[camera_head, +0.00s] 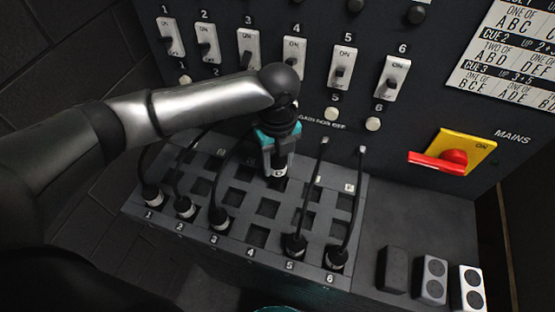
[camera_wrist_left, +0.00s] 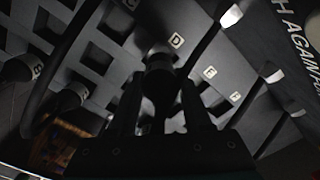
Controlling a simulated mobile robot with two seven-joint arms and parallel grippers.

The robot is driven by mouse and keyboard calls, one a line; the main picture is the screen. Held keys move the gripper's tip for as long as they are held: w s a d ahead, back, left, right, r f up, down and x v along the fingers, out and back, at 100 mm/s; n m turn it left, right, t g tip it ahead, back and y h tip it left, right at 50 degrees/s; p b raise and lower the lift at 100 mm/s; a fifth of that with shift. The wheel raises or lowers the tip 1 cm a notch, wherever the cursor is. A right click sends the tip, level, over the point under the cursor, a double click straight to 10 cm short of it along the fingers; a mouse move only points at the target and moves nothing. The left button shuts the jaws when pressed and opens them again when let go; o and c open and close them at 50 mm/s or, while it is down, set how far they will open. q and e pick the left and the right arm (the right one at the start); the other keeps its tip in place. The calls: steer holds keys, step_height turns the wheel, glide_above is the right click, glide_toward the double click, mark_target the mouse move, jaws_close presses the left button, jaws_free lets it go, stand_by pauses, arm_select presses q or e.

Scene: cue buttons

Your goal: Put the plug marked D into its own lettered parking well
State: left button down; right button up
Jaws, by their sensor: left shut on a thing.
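My left gripper (camera_head: 279,168), dark with teal parts, points down over the back part of the grey socket block. It is shut on a dark plug with a pale band (camera_head: 280,173), which also shows between the fingers in the wrist view (camera_wrist_left: 159,75). I cannot read a letter on this plug. A white D label (camera_wrist_left: 176,40) is just beyond the plug in the wrist view. The plug is at the well by this label, but the fingers hide how deep it sits. My right gripper is not in view.
The grey block (camera_head: 205,236) has rows of square holes. Corded plugs stand in front positions 1, 2, 3, 5 and 6; front position 4 (camera_head: 251,236) is empty. Cords beside the gripper rise at the right (camera_head: 321,180). Behind are switches and a red MAINS handle (camera_head: 440,161).

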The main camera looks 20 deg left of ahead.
arm_select(q)
steer(key=shift+f, duration=0.15)
steer(key=shift+f+b, duration=0.85)
steer(key=shift+f, duration=1.15)
steer(key=shift+f, duration=0.15)
steer(key=shift+c, duration=1.3)
jaws_free()
step_height(320, 180, up, 15)
steer(key=shift+r+p, duration=0.2)
steer(key=shift+p, duration=0.35)
